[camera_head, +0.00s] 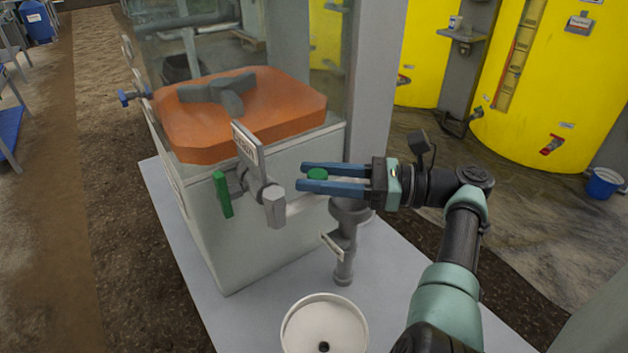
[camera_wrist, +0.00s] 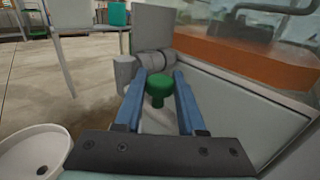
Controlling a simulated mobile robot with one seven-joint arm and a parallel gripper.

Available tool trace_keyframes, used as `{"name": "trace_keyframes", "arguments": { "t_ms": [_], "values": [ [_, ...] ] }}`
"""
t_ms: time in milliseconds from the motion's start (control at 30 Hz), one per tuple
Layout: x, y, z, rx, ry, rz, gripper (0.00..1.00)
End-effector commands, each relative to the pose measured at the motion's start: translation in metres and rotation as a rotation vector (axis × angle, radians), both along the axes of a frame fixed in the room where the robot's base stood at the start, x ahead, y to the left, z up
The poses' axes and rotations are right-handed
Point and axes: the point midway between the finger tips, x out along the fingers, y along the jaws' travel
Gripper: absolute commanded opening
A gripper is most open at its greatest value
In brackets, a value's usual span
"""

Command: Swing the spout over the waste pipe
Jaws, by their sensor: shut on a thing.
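The grey spout (camera_head: 305,204) runs right from the grey valve body (camera_head: 272,205) on the tank front. A green knob (camera_head: 317,173) stands at the spout's outer end; it also shows in the wrist view (camera_wrist: 160,84). My gripper (camera_head: 305,178) reaches in from the right, its blue fingers on either side of the knob and shut on it. The waste pipe (camera_head: 344,258), grey and upright with a wide funnel top and a small tag, stands just below and right of the fingers. The spout's tip is partly hidden, so I cannot tell whether it is over the funnel.
The tank (camera_head: 255,240) has an orange lid (camera_head: 240,115). Yellow tanks (camera_head: 545,90) stand at the back right.

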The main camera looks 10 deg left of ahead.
Motion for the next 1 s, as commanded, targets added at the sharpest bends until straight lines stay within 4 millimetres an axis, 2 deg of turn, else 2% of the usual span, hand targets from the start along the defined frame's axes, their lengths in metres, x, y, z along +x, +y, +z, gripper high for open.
{"name": "trace_keyframes", "arguments": {
  "t_ms": [400, 433, 567, 867, 1000],
  "values": [
    [0.002, 0.003, 0.000, -0.003, 0.001, 0.000, 0.00],
    [0.002, 0.003, 0.000, -0.003, 0.001, 0.000, 0.44],
    [0.001, 0.002, 0.000, -0.002, 0.001, 0.000, 0.68],
    [0.001, 0.001, 0.001, -0.001, 0.000, 0.001, 0.68],
    [0.001, 0.001, 0.015, -0.002, -0.002, 0.001, 0.68]
  ]
}}
